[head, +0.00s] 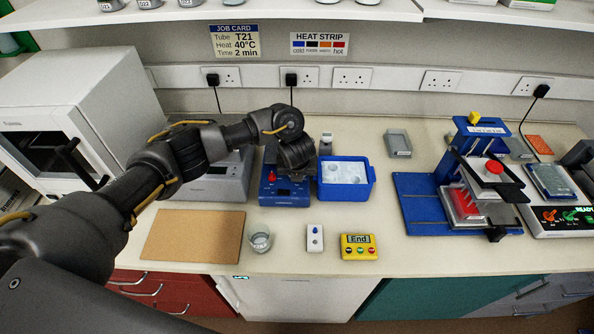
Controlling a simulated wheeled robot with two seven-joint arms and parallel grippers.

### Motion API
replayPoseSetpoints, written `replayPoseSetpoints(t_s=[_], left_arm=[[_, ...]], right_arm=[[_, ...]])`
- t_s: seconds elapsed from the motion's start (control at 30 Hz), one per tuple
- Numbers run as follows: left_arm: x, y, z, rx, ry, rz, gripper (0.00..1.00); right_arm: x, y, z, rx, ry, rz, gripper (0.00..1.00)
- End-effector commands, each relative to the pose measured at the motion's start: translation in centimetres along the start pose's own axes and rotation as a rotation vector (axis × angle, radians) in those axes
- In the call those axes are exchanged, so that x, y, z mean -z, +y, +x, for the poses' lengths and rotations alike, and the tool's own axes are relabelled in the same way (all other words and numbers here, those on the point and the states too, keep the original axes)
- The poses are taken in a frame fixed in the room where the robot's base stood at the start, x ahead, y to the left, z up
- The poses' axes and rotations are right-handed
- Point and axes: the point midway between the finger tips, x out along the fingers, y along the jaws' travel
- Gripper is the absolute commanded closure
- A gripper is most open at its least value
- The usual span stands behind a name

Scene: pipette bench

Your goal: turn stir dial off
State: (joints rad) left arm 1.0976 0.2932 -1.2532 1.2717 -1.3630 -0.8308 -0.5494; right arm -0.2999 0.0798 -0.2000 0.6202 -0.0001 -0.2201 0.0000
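A white device (562,207) at the right edge has a black front panel with small coloured dials and a lit green word, READY. My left gripper (298,166) points down over the blue unit in the middle of the bench, far to the left of the dials. Its fingertips are too dark and small to show whether they are open. My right gripper is not in view.
The blue unit (285,191) stands beside a blue ice tub (343,193). A blue press stand (416,203) is just left of the dial device. A cork mat (193,236), a glass beaker (261,241) and a yellow End box (359,252) lie in front. The front bench right of the box is clear.

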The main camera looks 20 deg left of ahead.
Motion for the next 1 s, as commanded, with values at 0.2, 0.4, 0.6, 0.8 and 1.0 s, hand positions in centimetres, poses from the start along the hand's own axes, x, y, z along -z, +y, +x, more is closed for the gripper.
replayPoseSetpoints(t_s=[0.2, 0.4, 0.6, 0.8, 1.0], left_arm=[[0.00, -0.02, 0.01, -0.005, 0.000, -0.014, 1.00], [0.00, -0.03, 0.02, -0.005, 0.000, -0.013, 1.00], [0.01, -0.03, 0.02, -0.005, 0.000, -0.013, 0.62], [0.01, -0.02, 0.02, -0.005, 0.000, -0.012, 0.56], [-0.06, -0.07, -0.57, -0.004, 0.000, -0.011, 0.56]], right_arm=[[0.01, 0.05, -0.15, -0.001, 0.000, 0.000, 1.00], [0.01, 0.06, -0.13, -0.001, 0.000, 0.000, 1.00], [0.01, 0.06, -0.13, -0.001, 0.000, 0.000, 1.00], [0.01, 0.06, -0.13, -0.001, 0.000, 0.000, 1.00], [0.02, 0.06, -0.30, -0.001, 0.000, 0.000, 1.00]])
